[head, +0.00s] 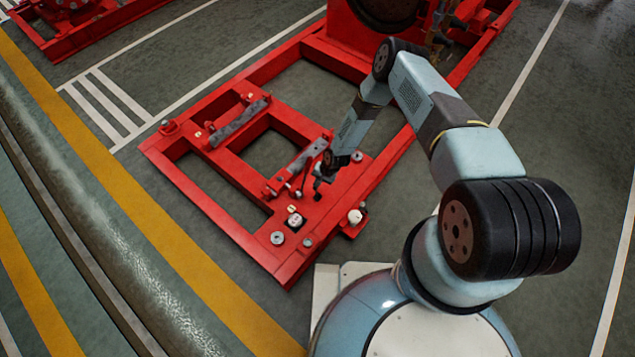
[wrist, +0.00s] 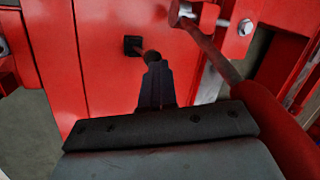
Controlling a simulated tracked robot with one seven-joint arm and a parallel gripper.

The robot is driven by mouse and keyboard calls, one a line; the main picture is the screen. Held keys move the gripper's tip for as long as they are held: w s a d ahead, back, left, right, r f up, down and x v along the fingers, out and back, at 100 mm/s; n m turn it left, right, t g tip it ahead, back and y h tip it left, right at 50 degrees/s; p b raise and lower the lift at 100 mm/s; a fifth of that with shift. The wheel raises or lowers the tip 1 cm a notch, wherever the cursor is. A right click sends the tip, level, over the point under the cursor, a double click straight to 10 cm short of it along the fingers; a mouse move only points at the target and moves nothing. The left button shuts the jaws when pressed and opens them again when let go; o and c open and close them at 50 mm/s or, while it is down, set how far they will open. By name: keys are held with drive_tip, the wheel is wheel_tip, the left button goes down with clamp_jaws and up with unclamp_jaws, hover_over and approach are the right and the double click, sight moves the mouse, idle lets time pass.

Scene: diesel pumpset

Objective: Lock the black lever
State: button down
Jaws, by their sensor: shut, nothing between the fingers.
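The black lever (wrist: 133,46) is on a red plate in the wrist view. It has a small square black base, and a short thin stem runs from it toward a round dark knob (wrist: 152,57). My gripper (wrist: 158,68) is shut, with its fingertips right at the knob; I cannot tell whether they touch it. Nothing shows between the fingers. In the head view my gripper (head: 321,182) points down over the near right part of the red frame (head: 225,205). The lever is too small there to make out clearly.
A grey bar with a red handle (wrist: 212,50) runs close along the right of my gripper in the wrist view. Bolts and a white-topped fitting (head: 355,216) stand on the frame's near corner. A second grey bar (head: 238,124) lies farther left.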

drive_tip(key=shift+s+f, duration=0.15)
drive_tip(key=shift+s, duration=0.2)
drive_tip(key=shift+s+d+f, duration=0.2)
drive_tip(key=shift+s+d, duration=0.05)
drive_tip(key=shift+d, duration=0.15)
drive_tip(key=shift+s+d+f, duration=0.15)
drive_tip(key=shift+s+d, duration=0.05)
drive_tip(key=shift+d, duration=0.2)
drive_tip(key=w+a+v, duration=0.1)
drive_tip(key=w+v, duration=0.1)
drive_tip(key=v, duration=1.2)
drive_tip(key=shift+a+r, duration=0.15)
drive_tip(key=shift+r, duration=0.15)
